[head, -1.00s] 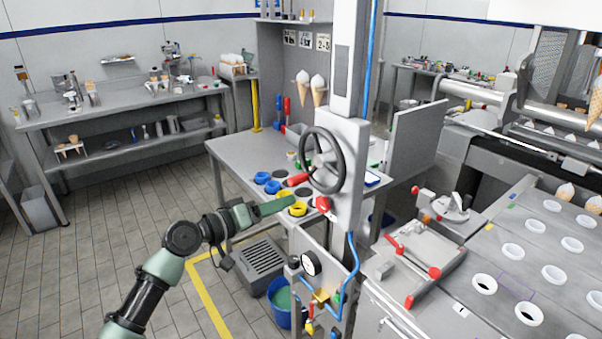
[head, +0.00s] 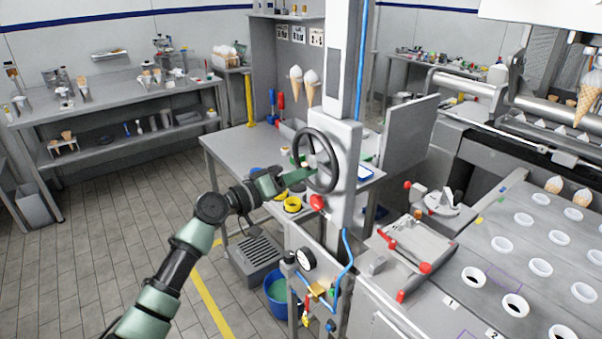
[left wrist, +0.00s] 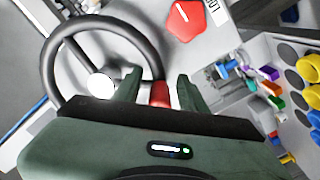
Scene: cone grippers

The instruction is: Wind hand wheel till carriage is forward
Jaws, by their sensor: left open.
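The dark hand wheel (head: 318,160) is on the front of a white column, with its spokes and pale hub also showing in the left wrist view (left wrist: 101,84). Its red handle (left wrist: 160,93) shows between the fingers of my left gripper (left wrist: 158,80), at the rim's lower right in that view. The fingers are open, one on each side of the handle; I cannot tell if they touch it. In the head view the left gripper (head: 300,176) is at the wheel's left side and hides the handle. I cannot tell which part is the carriage. My right gripper is not in view.
A red pointer knob (head: 317,202) is below the wheel, close to my gripper; the left wrist view shows it too (left wrist: 185,21). A grey workbench (head: 225,150) with coloured rings is behind the gripper. A pressure gauge (head: 305,258) and blue hose (head: 346,262) are below.

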